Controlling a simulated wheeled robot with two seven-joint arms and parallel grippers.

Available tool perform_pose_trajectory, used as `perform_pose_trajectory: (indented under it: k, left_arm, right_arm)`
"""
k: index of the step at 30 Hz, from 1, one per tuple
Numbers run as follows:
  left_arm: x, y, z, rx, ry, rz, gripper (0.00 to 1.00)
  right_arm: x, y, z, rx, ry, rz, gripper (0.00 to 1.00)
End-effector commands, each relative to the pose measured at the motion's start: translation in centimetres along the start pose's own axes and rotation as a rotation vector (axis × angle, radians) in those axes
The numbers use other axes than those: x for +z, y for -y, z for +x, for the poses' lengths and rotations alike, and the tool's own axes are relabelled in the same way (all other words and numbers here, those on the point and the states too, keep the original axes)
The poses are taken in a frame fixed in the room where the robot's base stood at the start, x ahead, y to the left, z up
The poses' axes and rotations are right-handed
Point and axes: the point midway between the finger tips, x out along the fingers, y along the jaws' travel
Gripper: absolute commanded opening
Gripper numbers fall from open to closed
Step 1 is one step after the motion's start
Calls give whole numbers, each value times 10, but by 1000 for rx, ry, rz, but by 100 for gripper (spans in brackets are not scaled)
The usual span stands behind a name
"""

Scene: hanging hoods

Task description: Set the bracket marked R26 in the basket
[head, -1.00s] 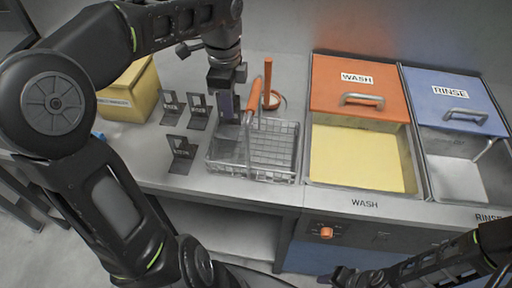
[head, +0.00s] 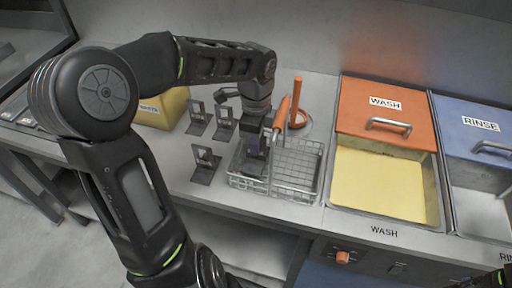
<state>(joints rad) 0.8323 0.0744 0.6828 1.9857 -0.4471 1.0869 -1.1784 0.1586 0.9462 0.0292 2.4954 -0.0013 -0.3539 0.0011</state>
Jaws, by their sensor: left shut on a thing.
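My left gripper (head: 257,143) points down over the left part of the wire basket (head: 298,181). It is shut on a dark grey bracket (head: 254,167), which is low inside the basket's left side. I cannot tell whether the bracket touches the basket floor, and no marking on it can be read. The gripper and wrist partly hide it. Three more grey brackets stand on the counter left of the basket: one at the back (head: 197,119), one beside it (head: 223,125), and one nearer (head: 205,164). Only a dark part of my right arm shows at the bottom right corner.
The basket's orange handle (head: 282,112) rises close to the right of my left gripper. An orange upright rod (head: 297,97) stands behind it. A yellow box (head: 163,110) stands at the back left. The wash tank (head: 380,185) and rinse tank (head: 484,205) are to the right.

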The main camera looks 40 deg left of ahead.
Motion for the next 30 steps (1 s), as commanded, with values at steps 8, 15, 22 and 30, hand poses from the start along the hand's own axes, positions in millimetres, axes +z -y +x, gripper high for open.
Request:
perform_pose_trajectory:
  k: [8, 15, 22, 30]
  left_arm:
    - [0, 0, 18, -2, -1, 0, 0]
    - [-1, 0, 20, -2, -1, 1, 0]
    - [0, 0, 21, -1, -1, 1, 21]
    - [0, 0, 21, -1, -1, 1, 27]
  right_arm:
    - [0, 0, 0, 0, 0, 0, 36]
    - [0, -1, 2, 0, 0, 0, 36]
    - [0, -1, 2, 0, 0, 0, 36]
    - [0, -1, 2, 0, 0, 0, 36]
